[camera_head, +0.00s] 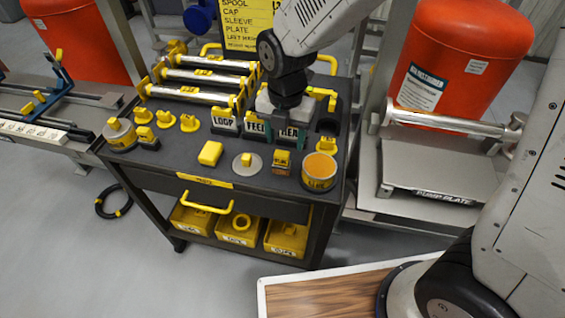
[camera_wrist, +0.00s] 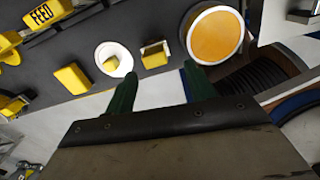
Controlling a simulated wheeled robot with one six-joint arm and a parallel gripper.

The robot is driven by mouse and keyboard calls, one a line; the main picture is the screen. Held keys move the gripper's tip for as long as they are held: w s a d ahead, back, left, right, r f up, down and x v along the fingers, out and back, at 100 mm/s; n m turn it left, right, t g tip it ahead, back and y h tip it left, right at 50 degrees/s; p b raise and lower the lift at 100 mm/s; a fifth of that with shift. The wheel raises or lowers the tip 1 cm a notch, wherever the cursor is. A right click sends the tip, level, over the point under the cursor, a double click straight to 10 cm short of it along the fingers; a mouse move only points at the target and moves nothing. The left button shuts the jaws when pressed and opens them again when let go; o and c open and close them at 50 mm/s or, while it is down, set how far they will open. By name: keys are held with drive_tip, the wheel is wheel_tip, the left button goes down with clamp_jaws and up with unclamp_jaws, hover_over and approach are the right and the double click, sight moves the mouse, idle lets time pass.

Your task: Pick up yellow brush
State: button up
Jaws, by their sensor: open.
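The likely yellow brush is a small upright block (camera_head: 282,161) with a yellow top and a darker lower part. It stands on the dark cart top between a round disc and a round tub. In the wrist view the small yellow block (camera_wrist: 155,54) lies just beyond the gap between my fingertips; its bristles cannot be made out. My gripper (camera_head: 289,137) is over the cart, behind this block in the head view. In the wrist view its two green fingers (camera_wrist: 160,71) are apart with nothing between them.
A pale disc with a yellow knob (camera_head: 236,168) is left of the block, and a yellow block (camera_head: 210,153) farther left. An orange-topped tub (camera_head: 319,171) stands close at right. Labelled holders (camera_head: 224,121) stand behind. Yellow bins (camera_head: 239,229) sit on the lower shelf.

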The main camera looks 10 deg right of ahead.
sight(281, 156)
drive_tip(key=shift+n, duration=0.6)
drive_tip(key=f, duration=0.8)
drive_tip(key=shift+w+a+f, duration=0.15)
drive_tip(key=shift+a+f, duration=0.2)
drive_tip(key=shift+f, duration=0.05)
drive_tip(key=c, duration=0.8)
drive_tip(key=shift+c, duration=0.2)
drive_tip(key=shift+r, duration=0.5)
drive_tip(key=r, duration=0.1)
drive_tip(key=s+r, duration=0.1)
drive_tip(key=shift+a+r, duration=0.2)
drive_tip(key=shift+r, duration=0.15)
drive_tip(key=s+a, duration=0.2)
drive_tip(key=s, duration=0.5)
drive_tip(key=s+a+r, duration=0.1)
drive_tip(key=s+a, duration=0.2)
drive_tip(key=s, duration=0.4)
drive_tip(key=shift+r, duration=0.15)
drive_tip(key=shift+o, duration=1)
